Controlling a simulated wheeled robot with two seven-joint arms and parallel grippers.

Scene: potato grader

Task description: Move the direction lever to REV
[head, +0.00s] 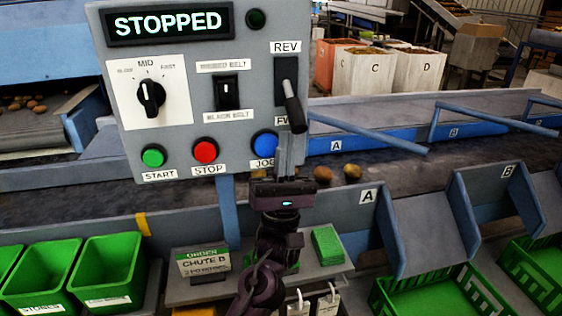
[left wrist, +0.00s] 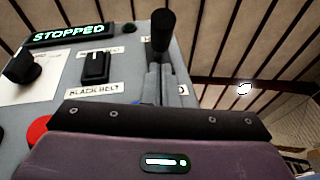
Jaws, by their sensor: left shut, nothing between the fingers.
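The direction lever (head: 293,108) is a black handle in a dark slot on the right of the grey control panel. It points down toward the lower label, partly hidden, which begins with "F"; the REV label (head: 285,47) is above the slot. My left gripper (head: 291,142) is shut and empty, with its fingertips just below the lever's end. In the left wrist view the lever (left wrist: 162,32) stands just beyond the fingertips (left wrist: 165,75); I cannot tell whether they touch. My right gripper is not in view.
The display (head: 170,23) reads STOPPED. The blue JOG button (head: 265,143) is close beside my left fingers, with the red STOP button (head: 205,151) further left. A black belt switch (head: 227,93) is left of the lever. Green crates (head: 107,270) and chutes lie below.

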